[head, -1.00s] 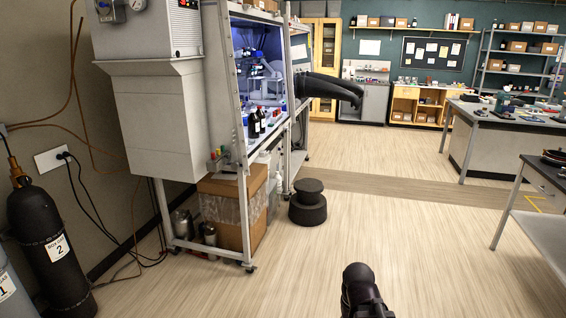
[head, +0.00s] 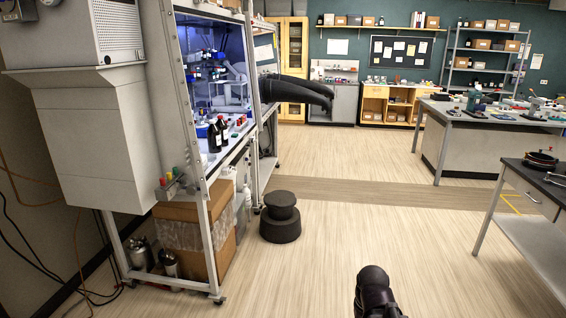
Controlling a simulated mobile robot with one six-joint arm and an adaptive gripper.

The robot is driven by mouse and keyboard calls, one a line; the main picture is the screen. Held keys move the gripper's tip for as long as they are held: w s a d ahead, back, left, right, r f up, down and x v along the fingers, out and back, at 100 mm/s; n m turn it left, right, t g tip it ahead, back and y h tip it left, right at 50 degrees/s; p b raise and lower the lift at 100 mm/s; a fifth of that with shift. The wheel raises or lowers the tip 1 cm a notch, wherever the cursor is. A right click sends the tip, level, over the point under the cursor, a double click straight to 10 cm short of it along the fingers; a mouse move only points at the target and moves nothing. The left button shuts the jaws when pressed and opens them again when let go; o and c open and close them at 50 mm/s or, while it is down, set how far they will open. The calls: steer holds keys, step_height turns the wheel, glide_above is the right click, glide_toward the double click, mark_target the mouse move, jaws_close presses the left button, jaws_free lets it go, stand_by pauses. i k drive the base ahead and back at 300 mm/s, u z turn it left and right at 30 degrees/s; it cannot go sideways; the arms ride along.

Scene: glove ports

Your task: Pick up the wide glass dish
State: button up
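I cannot make out the wide glass dish in this view. Small glassware and bottles on the benches are too small or blurred to tell apart. A dark rounded part of my own arm rises at the bottom, right of centre. My gripper's fingers do not show.
A glovebox-like hood (head: 188,95) with dark bottles (head: 217,135) stands left, its black gloves (head: 297,91) jutting out. A black step stool (head: 280,218) sits beside it. A cluttered bench (head: 480,112) and a dark-topped table (head: 540,178) stand right. The middle floor is clear.

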mark_target(211, 157)
steer(key=u, duration=0.05)
steer(key=i, duration=2.3)
steer(key=u, duration=0.6)
steer(key=i, duration=1.3)
steer(key=u, duration=0.45)
